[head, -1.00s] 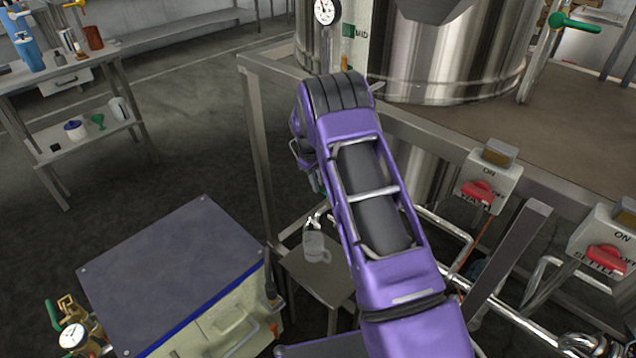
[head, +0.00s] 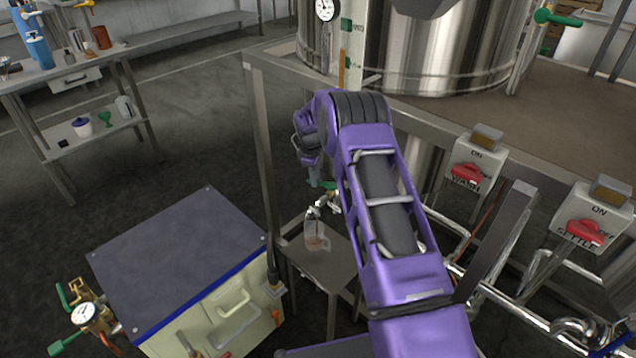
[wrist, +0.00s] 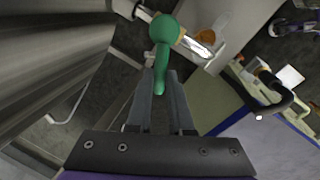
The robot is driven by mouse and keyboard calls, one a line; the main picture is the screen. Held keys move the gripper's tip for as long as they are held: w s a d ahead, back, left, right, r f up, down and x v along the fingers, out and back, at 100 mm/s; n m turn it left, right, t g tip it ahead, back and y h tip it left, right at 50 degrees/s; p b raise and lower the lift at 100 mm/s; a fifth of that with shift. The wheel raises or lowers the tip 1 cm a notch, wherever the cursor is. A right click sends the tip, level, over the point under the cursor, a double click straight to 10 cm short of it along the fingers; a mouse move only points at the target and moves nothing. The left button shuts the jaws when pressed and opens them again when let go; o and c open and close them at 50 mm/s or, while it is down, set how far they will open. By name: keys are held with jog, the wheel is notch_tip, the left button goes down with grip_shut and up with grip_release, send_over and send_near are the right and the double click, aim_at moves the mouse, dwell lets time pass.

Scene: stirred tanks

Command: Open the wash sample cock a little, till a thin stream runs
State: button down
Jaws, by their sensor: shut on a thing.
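The green handle of the wash sample cock (wrist: 163,52) shows in the wrist view, its lever pointing down between my fingers. My gripper (wrist: 166,82) is shut on the lever's end. The cock's bright metal spout (wrist: 196,46) points away to the right. In the head view a bit of the green handle (head: 328,185) shows beside my gripper (head: 314,178), partly hidden by my arm. A clear jug (head: 315,236) stands under the spout, with reddish liquid low in it. The liquid shows orange in the wrist view (wrist: 205,37). I cannot make out a stream clearly.
The jug stands on a small grey stand (head: 330,267). A blue-edged cabinet (head: 180,255) is to its left. The steel tank (head: 425,50) and its frame are behind. Switch boxes (head: 475,170) and pipes stand to the right.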

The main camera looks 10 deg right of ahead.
jog(key=shift+s+a+n, duration=0.1)
jog(key=shift+s+n, duration=0.15)
jog(key=shift+n, duration=0.35)
dwell(0.3)
jog(key=c, duration=0.8)
grip_release()
jog(key=shift+r, duration=0.15)
jog(key=s+r, duration=0.1)
jog(key=r, duration=0.4)
jog(key=s+a+r+p, duration=0.1)
jog(key=r, duration=0.5)
jog(key=s+r+p, duration=0.1)
jog(key=r, duration=0.4)
jog(key=shift+s+a+r, duration=0.1)
jog(key=shift+a+r, duration=0.15)
jog(key=shift+r, duration=0.15)
